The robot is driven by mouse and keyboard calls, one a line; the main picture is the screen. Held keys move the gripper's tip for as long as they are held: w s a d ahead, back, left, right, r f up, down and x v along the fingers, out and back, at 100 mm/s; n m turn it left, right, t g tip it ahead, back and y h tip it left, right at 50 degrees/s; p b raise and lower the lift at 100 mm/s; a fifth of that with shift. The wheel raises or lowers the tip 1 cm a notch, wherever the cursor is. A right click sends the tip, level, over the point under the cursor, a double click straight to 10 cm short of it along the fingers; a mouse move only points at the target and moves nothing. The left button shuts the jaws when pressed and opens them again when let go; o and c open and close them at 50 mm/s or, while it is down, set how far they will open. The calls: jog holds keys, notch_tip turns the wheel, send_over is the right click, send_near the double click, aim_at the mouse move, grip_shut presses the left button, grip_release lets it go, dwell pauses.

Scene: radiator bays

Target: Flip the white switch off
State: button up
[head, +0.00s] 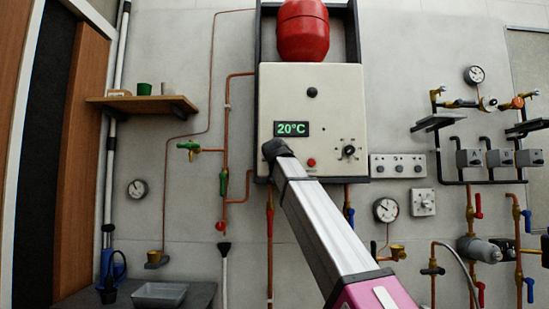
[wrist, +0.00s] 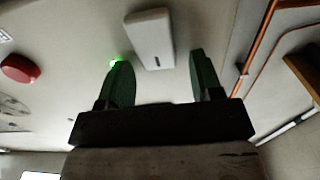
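The white switch (wrist: 150,38) shows in the wrist view as a pale rectangular block with a small dark slot, on the pale boiler front. My gripper (wrist: 159,58) is open, with one dark green finger on each side and nothing between them. The switch is just beyond the fingertips, between them in the picture; I see no clear contact. A small green light (wrist: 115,63) glows by the left fingertip. In the head view my gripper (head: 275,149) is at the lower left of the boiler front (head: 335,100), and the switch is hidden behind it.
A red button (wrist: 20,68) is left of the switch in the wrist view. The boiler front also has a 20°C display (head: 291,129) and a black dial (head: 348,151). Copper pipes (head: 226,140) run left of the boiler. A wooden shelf (head: 140,103) is further left.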

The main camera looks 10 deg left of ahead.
jog(key=c, duration=0.9)
jog(key=shift+s+d+f+t, duration=0.1)
jog(key=shift+s+f+t, duration=0.1)
jog(key=shift+t, duration=0.7)
jog(key=shift+s+f+t, duration=0.15)
jog(key=shift+t, duration=0.75)
jog(key=shift+y, duration=0.4)
jog(key=o, duration=1)
jog(key=shift+c, duration=0.2)
